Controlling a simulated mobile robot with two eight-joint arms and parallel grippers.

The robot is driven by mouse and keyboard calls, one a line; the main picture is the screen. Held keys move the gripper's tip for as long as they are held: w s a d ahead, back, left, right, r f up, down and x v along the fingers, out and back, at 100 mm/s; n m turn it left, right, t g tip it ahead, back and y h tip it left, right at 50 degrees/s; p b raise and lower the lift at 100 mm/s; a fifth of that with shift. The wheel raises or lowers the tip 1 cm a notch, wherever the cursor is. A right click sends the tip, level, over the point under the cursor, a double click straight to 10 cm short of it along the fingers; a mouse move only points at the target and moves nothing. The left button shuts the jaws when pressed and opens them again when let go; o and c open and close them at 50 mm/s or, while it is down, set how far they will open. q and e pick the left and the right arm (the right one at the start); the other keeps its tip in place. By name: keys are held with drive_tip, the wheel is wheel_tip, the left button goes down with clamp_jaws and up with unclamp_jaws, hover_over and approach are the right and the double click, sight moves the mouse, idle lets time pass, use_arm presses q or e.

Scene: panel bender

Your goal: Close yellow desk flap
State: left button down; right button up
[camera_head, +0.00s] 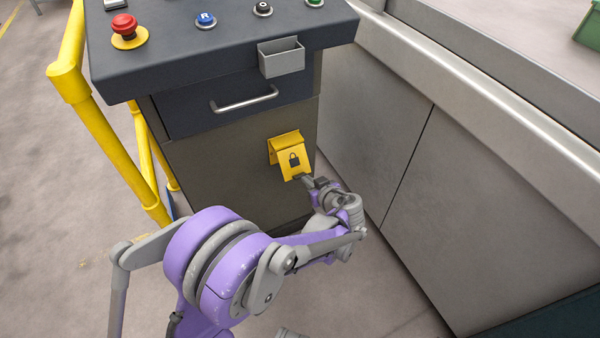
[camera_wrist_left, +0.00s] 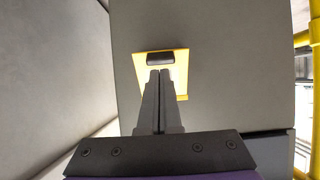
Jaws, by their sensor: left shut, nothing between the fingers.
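The yellow flap (camera_head: 292,158) with a black padlock mark is on the front of the dark desk cabinet (camera_head: 220,165), below the drawer. In the head view it hangs from its yellow top mount and its lower edge stands out from the panel. My left gripper (camera_head: 308,179) is at the flap's lower edge, with its fingers shut and empty. In the left wrist view the yellow flap (camera_wrist_left: 178,60) has a dark block on it, and my shut fingertips (camera_wrist_left: 160,72) lie just below that block. I cannot tell whether they touch. My right gripper is not in view.
A drawer with a metal handle (camera_head: 244,101) and a grey box (camera_head: 281,57) are above the flap. The desk top carries a red button (camera_head: 124,26). Yellow railing (camera_head: 110,130) stands at the left. A grey machine wall (camera_head: 470,200) closes in the right side.

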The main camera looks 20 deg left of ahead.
use_arm(q)
drive_tip(key=w+a+f+t+y+b, duration=0.1)
drive_tip(key=w+a+f+t+y, duration=0.3)
drive_tip(key=f, duration=0.5)
drive_tip(key=shift+w+a+t+y+b, duration=0.35)
drive_tip(key=shift+w+a+y, duration=0.25)
drive_tip(key=shift+a+y, duration=0.45)
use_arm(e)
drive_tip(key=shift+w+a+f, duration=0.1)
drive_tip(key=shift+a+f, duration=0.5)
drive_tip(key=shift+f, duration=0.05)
use_arm(q)
drive_tip(key=shift+f, duration=0.1)
